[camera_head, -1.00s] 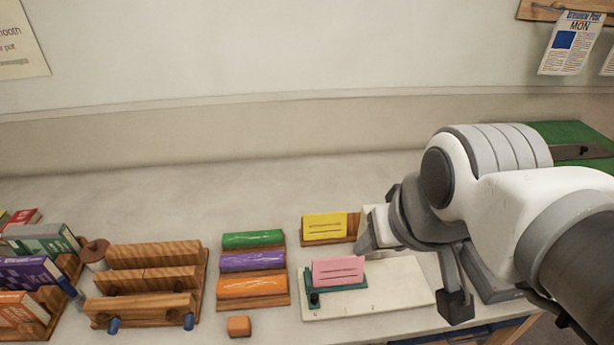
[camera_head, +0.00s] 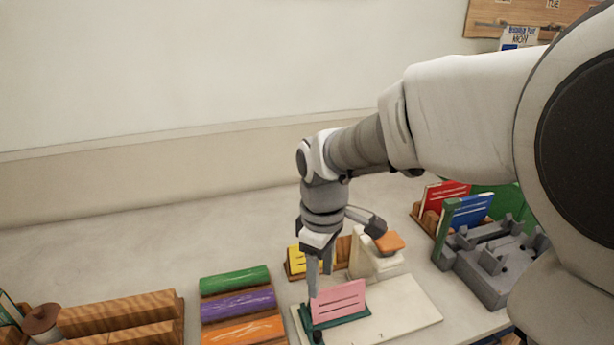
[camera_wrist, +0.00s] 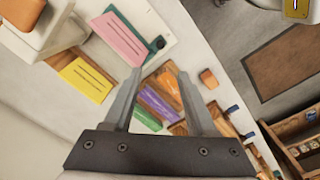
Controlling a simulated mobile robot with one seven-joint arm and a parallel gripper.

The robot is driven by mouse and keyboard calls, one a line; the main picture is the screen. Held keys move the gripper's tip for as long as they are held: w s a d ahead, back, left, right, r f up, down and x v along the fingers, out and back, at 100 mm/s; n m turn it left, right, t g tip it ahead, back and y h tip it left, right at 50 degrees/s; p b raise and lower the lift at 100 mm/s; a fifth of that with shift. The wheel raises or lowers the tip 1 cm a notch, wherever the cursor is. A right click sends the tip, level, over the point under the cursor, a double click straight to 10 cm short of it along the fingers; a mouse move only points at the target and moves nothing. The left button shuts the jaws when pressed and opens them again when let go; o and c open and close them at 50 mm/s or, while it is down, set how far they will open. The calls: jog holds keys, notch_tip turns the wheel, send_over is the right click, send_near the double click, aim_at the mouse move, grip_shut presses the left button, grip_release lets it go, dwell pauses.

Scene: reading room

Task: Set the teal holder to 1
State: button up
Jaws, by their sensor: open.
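The teal holder (camera_head: 345,322) sits on a white board (camera_head: 412,306) and carries an upright pink card (camera_head: 338,301). A dark knob (camera_head: 317,337) is at its left end. The holder is at the board's left part; the small marks along the board's front edge are too faint to read. My gripper (camera_head: 319,280) points down, open and empty, just behind and above the holder's left end. In the wrist view the teal holder (camera_wrist: 151,52) and its dark knob (camera_wrist: 160,43) lie beyond my open fingers (camera_wrist: 158,74). Contact with the holder cannot be told.
A yellow card (camera_head: 302,259) on a wooden stand is close behind my gripper. A cream device with an orange top (camera_head: 389,242) stands behind the board. Green, purple and orange pieces (camera_head: 238,300) lie left. A grey fixture (camera_head: 490,262) is right. An orange block (camera_wrist: 208,78) lies nearby.

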aim_at(317, 333)
notch_tip(317, 333, down, 18)
jog(key=b, duration=0.3)
jog(key=shift+a+b, duration=0.1)
jog(key=shift+b, duration=0.25)
jog(key=shift+w, duration=0.1)
grip_shut()
jog(key=shift+r, duration=0.1)
dwell(1.1)
